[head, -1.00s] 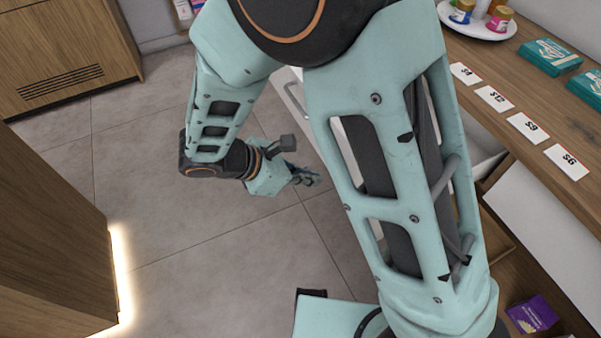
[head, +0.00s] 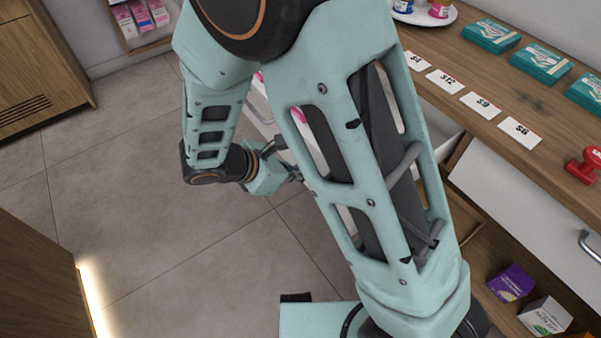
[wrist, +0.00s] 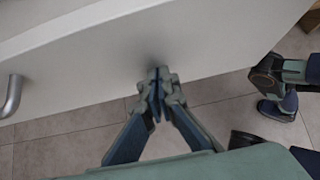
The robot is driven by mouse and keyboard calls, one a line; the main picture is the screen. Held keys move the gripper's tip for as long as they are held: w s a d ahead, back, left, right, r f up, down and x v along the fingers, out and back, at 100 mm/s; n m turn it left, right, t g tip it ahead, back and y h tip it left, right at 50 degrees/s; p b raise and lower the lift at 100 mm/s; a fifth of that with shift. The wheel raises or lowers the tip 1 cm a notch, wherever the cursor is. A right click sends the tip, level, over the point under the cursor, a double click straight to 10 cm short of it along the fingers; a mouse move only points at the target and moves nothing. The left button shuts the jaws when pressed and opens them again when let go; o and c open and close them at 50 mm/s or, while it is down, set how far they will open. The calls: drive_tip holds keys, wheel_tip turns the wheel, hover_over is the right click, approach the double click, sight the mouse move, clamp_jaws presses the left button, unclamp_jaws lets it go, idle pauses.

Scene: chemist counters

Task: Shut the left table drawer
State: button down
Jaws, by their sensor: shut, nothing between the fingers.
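The left table drawer stands pulled out from the counter. Its white front shows only in part behind my arm in the head view (head: 258,103), and a bit of its open inside shows right of the arm. In the wrist view the white drawer front (wrist: 200,45) fills the upper part, with a metal handle (wrist: 11,97) at the left edge. My gripper (wrist: 158,74) is shut and empty, its fingertips at the drawer front, right of the handle. Whether they touch I cannot tell. In the head view my gripper (head: 294,175) is small and partly beside my arm.
The wooden counter top (head: 520,95) carries price cards, teal boxes and a red stamp (head: 585,166). Another white drawer (head: 530,205) is at right, above a shelf with a purple box (head: 511,283). A lit wooden cabinet (head: 35,285) stands lower left. Tiled floor between is clear.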

drive_tip(key=w+d, duration=0.6)
drive_tip(key=d, duration=0.3)
drive_tip(key=w+d, duration=0.6)
drive_tip(key=d, duration=0.3)
drive_tip(key=w+d+b, duration=0.1)
drive_tip(key=w+d, duration=0.5)
drive_tip(key=d, duration=0.3)
drive_tip(key=shift+w+d, duration=0.35)
drive_tip(key=shift+d, duration=0.05)
drive_tip(key=shift+w+d, duration=0.1)
drive_tip(key=shift+d+r, duration=0.15)
drive_tip(key=shift+r, duration=0.05)
